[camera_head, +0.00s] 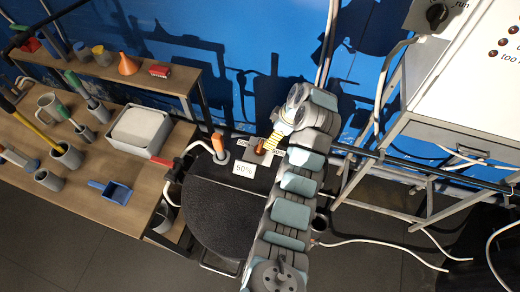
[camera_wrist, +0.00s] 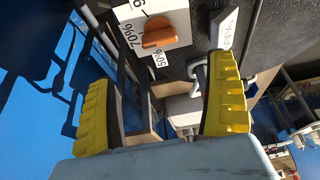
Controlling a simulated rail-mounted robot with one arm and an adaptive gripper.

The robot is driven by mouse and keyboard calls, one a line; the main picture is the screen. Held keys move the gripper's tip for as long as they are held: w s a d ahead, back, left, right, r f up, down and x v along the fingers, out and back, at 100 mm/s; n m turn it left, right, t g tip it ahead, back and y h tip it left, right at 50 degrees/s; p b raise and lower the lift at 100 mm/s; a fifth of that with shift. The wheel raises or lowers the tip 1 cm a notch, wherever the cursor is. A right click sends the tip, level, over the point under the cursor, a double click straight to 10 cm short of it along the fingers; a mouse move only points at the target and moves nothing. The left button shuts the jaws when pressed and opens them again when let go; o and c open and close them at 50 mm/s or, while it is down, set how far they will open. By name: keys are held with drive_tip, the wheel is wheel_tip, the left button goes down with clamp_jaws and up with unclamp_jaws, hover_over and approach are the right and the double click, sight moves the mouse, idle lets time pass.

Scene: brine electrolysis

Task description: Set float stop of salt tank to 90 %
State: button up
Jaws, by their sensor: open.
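The salt tank (camera_head: 222,215) is a dark, round-topped vessel in the middle of the head view. At its back edge sits the float stop, an orange-brown knob (camera_head: 260,150) on a small plate with percent labels; a white 50% card (camera_head: 243,169) shows in front. In the wrist view the orange knob (camera_wrist: 158,38) sits on a white block with 70% and 50% labels and a cut-off 9 at the top edge. My gripper (camera_wrist: 160,70) is open and empty, its yellow fingers spread apart. The knob lies beyond the gap between them. In the head view my gripper (camera_head: 273,141) is beside the knob, partly hidden.
An orange handle (camera_head: 218,145) stands just left of the float stop. A red-handled valve (camera_head: 161,161) with a white hose is further left. A wooden bench (camera_head: 110,190) with cups and a white-topped box is at left. A metal frame and white cabinet (camera_head: 470,85) are at right.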

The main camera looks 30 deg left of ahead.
sight(261, 146)
drive_tip(key=p+x, duration=0.2)
drive_tip(key=x, duration=0.9)
drive_tip(key=shift+a+f+p, duration=0.15)
drive_tip(key=shift+p, duration=0.15)
drive_tip(key=c, duration=1.2)
